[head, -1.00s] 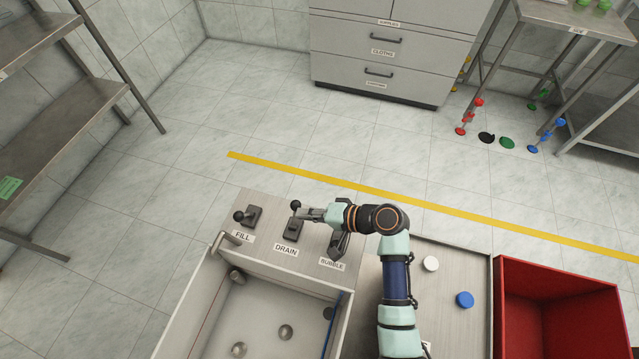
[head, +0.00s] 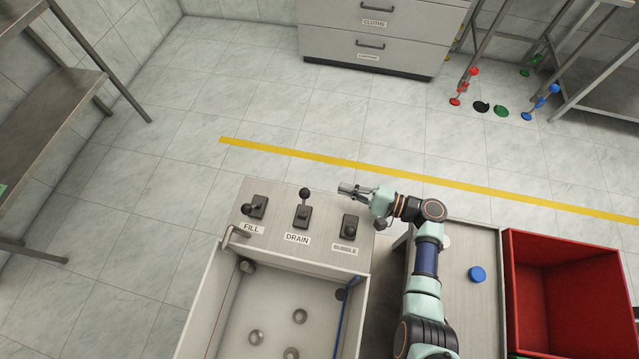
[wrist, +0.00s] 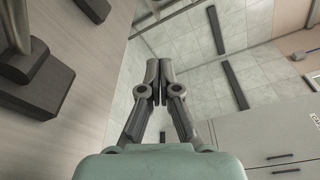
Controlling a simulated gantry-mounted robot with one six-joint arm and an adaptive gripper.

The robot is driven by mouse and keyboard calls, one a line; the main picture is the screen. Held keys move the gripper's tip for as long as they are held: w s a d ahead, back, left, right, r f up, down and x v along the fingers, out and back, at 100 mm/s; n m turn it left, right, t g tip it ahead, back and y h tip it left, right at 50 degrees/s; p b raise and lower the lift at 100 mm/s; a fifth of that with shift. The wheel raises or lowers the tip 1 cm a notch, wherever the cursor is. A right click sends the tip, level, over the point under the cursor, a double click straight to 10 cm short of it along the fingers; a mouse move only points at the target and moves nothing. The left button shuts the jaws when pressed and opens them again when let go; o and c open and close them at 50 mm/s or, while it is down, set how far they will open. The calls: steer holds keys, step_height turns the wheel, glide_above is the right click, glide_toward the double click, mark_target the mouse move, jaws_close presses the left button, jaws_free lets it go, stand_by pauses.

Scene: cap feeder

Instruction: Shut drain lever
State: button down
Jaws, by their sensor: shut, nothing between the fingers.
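The drain lever (head: 303,205) stands on the grey panel above the "DRAIN" label (head: 297,239). Its black knob (head: 304,192) lies toward the panel's far edge, away from the label. My gripper (head: 345,188) is to the right of the knob, apart from it, near the panel's far right edge. It is shut and empty; in the wrist view its fingertips (wrist: 160,68) are together. Dark lever blocks (wrist: 38,90) show at the left of the wrist view; I cannot tell which levers they belong to.
The fill lever (head: 257,207) is left of the drain lever, its knob tipped left. The bubble lever (head: 350,228) is right of it, just below my gripper. A basin (head: 212,293) lies in front of the panel. A red bin (head: 575,240) is at the right.

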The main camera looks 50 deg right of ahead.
mark_target(304, 203)
steer(key=w+a+b, duration=0.1)
steer(key=w, duration=0.1)
steer(key=w+a+b, duration=0.1)
steer(key=w+a, duration=0.1)
steer(key=w, duration=0.1)
steer(key=w+a, duration=0.2)
steer(key=shift+w+a+r+b, duration=0.2)
steer(key=shift+a+r+b, duration=0.05)
steer(key=shift+r+b, duration=0.15)
steer(key=shift+s+a, duration=0.1)
steer(key=shift+a, duration=0.05)
steer(key=shift+r, duration=0.15)
